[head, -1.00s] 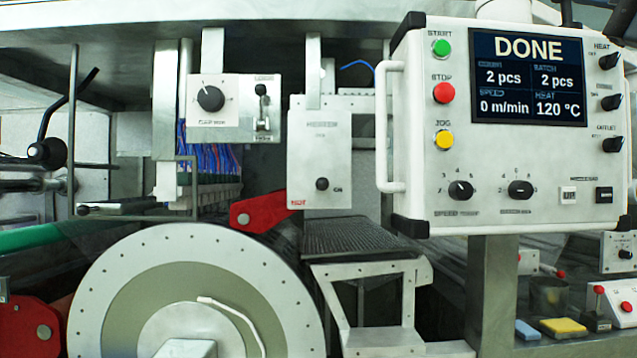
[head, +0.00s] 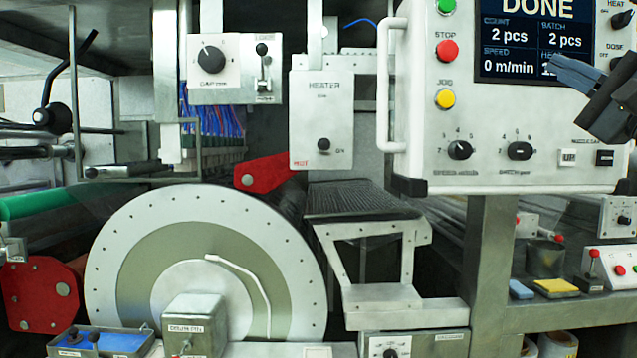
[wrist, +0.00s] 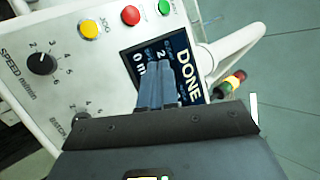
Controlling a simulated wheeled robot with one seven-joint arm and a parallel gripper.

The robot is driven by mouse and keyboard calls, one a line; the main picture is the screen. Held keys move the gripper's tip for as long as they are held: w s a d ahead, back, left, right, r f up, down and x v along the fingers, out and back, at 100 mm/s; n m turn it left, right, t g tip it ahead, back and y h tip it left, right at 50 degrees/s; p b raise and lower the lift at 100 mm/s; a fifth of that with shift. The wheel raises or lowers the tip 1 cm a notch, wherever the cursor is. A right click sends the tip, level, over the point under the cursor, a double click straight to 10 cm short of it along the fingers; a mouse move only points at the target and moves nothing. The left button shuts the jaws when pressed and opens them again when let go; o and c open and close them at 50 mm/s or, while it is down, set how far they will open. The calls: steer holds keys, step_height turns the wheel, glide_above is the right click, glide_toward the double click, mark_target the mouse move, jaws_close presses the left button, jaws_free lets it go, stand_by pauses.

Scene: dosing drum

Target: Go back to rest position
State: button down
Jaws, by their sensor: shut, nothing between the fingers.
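My gripper (head: 578,80) is at the right of the head view, in front of the white control panel (head: 440,150). Its two blue-grey fingers are together and empty. In the wrist view the shut fingers (wrist: 156,84) overlap the panel's screen (wrist: 180,60), which is partly hidden. In the head view the screen (head: 508,40) reads DONE, 2 pcs, 2 pcs and 0 m/min; the gripper covers part of the heat reading. I cannot tell whether the fingers touch the panel.
A large drum wheel (head: 125,250) stands at the lower left. A heater box (head: 322,110) hangs in the middle. The panel has a tubular handle (head: 384,95) on its left side. A blue tray (head: 120,341) and a yellow sponge (head: 556,287) lie low down.

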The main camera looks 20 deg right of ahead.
steer(key=w+a+f+m+g+h, duration=0.1)
steer(key=a+f+h, duration=0.15)
steer(key=f, duration=0.95)
steer(key=w+a+f+m+g+h, duration=0.1)
steer(key=a+f+g+h, duration=0.15)
steer(key=f, duration=0.95)
steer(key=s+a+f+n+g+h, duration=0.15)
steer(key=s+a+f, duration=0.25)
steer(key=f, duration=0.4)
steer(key=s+a+f+n+g, duration=0.1)
steer(key=s+a+f+n, duration=0.15)
steer(key=f, duration=0.45)
steer(key=s+a+f+n+g+y, duration=0.1)
steer(key=s+a+f+n, duration=0.3)
steer(key=s, duration=0.6)
steer(key=s+a+f+n+g+y, duration=0.2)
steer(key=s+a+f+n, duration=0.2)
steer(key=s, duration=0.5)
steer(key=s+a+f+n+g+y, duration=0.1)
steer(key=s+a+f+n, duration=0.3)
steer(key=s, duration=0.6)
steer(key=n, duration=0.2)
steer(key=shift+s+n, duration=0.3)
steer(key=shift+a, duration=0.1)
